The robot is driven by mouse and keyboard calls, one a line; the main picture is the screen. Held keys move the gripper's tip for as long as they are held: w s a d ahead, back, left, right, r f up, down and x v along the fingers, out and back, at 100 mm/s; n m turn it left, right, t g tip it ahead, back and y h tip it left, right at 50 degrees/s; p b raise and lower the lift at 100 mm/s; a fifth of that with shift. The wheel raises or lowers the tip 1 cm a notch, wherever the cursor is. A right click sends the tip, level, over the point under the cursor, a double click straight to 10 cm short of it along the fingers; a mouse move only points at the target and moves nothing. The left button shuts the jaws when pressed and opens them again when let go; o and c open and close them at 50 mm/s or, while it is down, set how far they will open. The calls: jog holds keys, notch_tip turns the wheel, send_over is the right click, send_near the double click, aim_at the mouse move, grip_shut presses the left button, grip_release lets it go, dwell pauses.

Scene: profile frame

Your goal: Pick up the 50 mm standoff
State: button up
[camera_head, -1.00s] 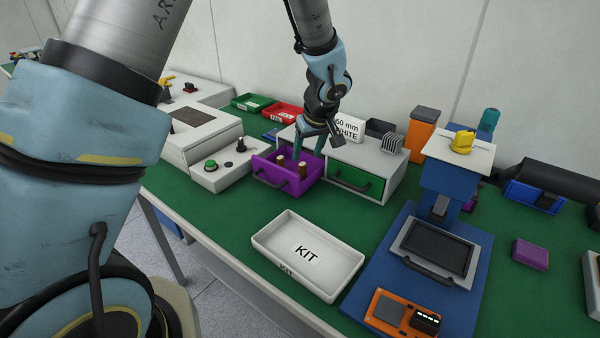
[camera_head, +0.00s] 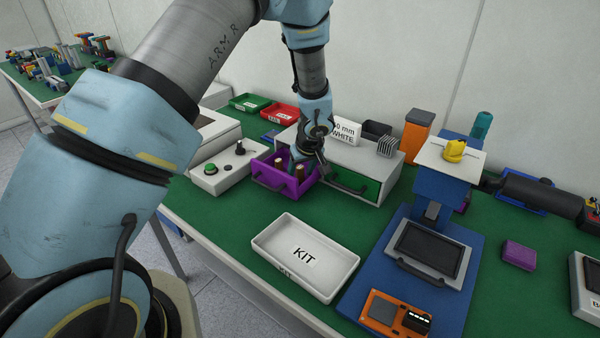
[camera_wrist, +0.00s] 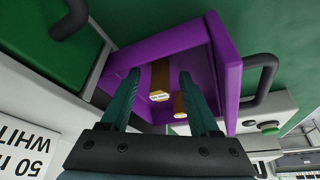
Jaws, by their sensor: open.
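The purple drawer (camera_head: 270,183) stands pulled out of the grey cabinet, with two brown-gold standoffs upright in it. The shorter-looking other standoff (camera_wrist: 179,106) is beside the right finger. My gripper is open and reaches down into the purple drawer (camera_wrist: 232,70). I cannot tell whether a finger touches either standoff. In the head view my gripper (camera_head: 306,168) partly hides the drawer's right side.
A white sign (camera_head: 345,131) reading "50 mm WHITE" stands on the cabinet (camera_head: 391,168). The green drawer (camera_head: 355,183) beside the purple one is shut. A white KIT tray (camera_head: 338,282) lies in front. A control box (camera_head: 215,179) with a green button is close on the left.

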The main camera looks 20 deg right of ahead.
aim_at(301, 168)
grip_shut()
dwell(0.4)
notch_tip(301, 168, up, 10)
jog(key=shift+r+b, duration=0.1)
jog(key=shift+b, duration=1.1)
